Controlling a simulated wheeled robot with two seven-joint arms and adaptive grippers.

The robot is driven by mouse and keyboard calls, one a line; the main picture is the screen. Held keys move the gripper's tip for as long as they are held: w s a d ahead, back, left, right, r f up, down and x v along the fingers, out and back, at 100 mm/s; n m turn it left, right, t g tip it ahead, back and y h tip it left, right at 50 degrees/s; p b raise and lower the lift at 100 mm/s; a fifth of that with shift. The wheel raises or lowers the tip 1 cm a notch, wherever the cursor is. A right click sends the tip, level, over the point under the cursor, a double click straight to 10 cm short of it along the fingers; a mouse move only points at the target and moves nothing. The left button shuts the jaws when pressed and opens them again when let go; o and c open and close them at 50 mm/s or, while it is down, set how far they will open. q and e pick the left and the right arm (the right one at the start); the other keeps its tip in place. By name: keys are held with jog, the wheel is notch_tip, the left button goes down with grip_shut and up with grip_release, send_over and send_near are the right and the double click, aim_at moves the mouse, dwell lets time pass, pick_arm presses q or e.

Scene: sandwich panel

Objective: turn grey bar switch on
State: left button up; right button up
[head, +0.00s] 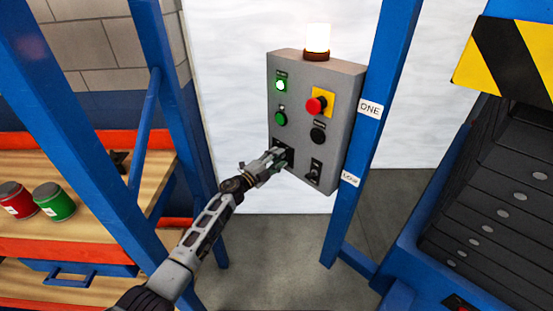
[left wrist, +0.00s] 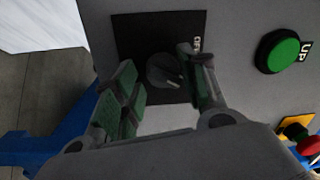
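The grey bar switch (left wrist: 164,71) is a dark grey round knob with a raised bar and a pale mark, on a black plate (left wrist: 127,37) in the left wrist view. In the head view my left gripper (head: 276,158) is at the lower left of the grey control panel (head: 345,95) and largely hides this switch. In the left wrist view its two fingers are apart, one on each side of the knob, with nothing clearly gripped. Contact with the knob cannot be told. My right gripper is not in view.
The panel also carries a lit green button (head: 281,86), a green button (head: 280,118), a red mushroom button (head: 316,105), a black button (head: 318,135) and another switch (head: 314,172). A lamp (head: 317,40) glows on top. Blue posts (head: 385,80) stand alongside; a shelf with cans (head: 54,201) is left.

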pick_arm(q)
jog(key=shift+o, duration=0.5)
jog(key=shift+r, duration=0.1)
jog(key=v, duration=0.7)
jog(key=shift+a, duration=0.2)
jog(key=shift+s, duration=0.15)
dwell(0.5)
